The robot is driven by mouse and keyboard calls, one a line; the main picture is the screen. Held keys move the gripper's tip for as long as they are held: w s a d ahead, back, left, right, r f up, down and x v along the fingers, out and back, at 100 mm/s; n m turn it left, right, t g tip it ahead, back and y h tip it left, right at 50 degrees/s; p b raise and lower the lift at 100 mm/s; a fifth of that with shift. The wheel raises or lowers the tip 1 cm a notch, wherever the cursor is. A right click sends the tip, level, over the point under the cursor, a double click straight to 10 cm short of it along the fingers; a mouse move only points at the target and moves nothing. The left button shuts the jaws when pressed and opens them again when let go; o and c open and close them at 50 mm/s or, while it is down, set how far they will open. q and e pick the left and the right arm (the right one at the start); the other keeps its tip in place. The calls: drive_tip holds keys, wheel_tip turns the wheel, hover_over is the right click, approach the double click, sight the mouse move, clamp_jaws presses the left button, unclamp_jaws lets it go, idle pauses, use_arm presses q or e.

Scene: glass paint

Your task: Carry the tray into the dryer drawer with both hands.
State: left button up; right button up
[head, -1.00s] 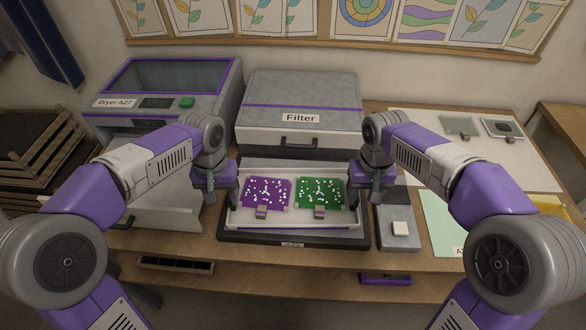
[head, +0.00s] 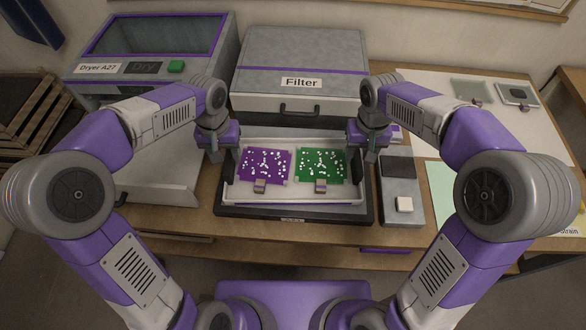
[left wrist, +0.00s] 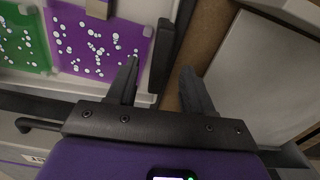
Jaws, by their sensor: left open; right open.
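The white tray (head: 290,198) sits on a dark base (head: 250,212) in the middle of the table. It holds a purple speckled plate (head: 264,163) and a green speckled plate (head: 321,164). My left gripper (head: 223,160) is open at the tray's left side. In the left wrist view its fingers (left wrist: 162,88) are apart, with a dark upright bar (left wrist: 163,55) at the tray's side between them; contact is not clear. My right gripper (head: 367,158) is open at the tray's right side; its fingertips are partly hidden. The pale dryer drawer (head: 155,190) stands pulled out at the left.
The dryer (head: 150,50) stands behind the drawer, beside the grey Filter box (head: 299,60) at the back. Papers and small plates cover the right of the table.

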sight(228, 160)
use_arm(q)
drive_tip(key=shift+f, duration=1.8)
use_arm(e)
drive_tip(key=shift+f, duration=1.8)
use_arm(q)
clamp_jaws()
use_arm(e)
clamp_jaws()
